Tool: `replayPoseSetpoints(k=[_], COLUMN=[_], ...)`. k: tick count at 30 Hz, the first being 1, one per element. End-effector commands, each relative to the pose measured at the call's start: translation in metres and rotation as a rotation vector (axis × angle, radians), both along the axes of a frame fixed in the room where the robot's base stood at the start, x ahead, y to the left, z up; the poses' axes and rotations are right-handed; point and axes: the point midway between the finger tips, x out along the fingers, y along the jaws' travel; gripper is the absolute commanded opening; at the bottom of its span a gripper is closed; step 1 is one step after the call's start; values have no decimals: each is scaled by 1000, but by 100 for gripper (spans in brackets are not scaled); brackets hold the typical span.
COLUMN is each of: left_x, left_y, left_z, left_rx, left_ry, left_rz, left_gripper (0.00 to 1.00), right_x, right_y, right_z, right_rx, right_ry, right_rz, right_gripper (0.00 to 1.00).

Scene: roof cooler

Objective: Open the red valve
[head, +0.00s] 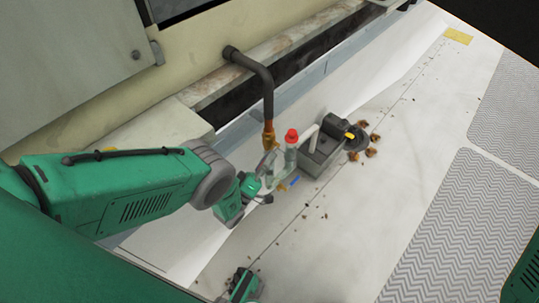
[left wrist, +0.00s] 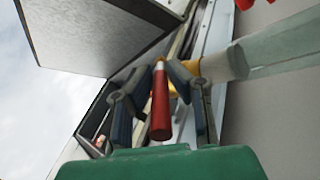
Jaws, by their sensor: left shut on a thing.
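The red valve handle (left wrist: 160,108) is a short red bar in the left wrist view, lying between the fingers of my left gripper (left wrist: 163,72). The fingers are closed in on its far end, near a yellow brass fitting. In the head view my left gripper (head: 268,172) is at the lower end of the brass fitting (head: 268,133), under the dark bent pipe (head: 255,68). The red handle cannot be made out there, as the gripper covers that spot.
A clear bottle-like part with a red top (head: 291,137) stands close to the right of my left gripper. Beside it is a grey pump-like box (head: 322,150). Brown leaves (head: 371,152) and debris lie on the roof. Grey patterned mats (head: 440,240) lie at the right.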

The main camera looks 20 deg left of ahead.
Motion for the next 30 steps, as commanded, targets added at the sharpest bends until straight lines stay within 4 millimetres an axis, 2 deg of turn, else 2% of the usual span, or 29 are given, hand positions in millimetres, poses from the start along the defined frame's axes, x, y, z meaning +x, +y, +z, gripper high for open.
replayPoseSetpoints(k=[3, 25, 27, 30], left_x=[0, 0, 0, 0], left_y=[2, 3, 3, 2], left_z=[-8, -9, -9, -8], left_rx=[-12, -34, -34, -34], left_ry=[-32, -94, -94, -97], left_rz=[4, 5, 5, 4], left_gripper=[0, 0, 31, 33], right_x=[0, 0, 0, 0], right_y=[0, 0, 0, 0], right_z=[-6, -11, -11, -11], right_rx=[0, 0, 0, 0], right_ry=[0, 0, 0, 0], right_rz=[0, 0, 0, 0], right_gripper=[40, 40, 40, 40])
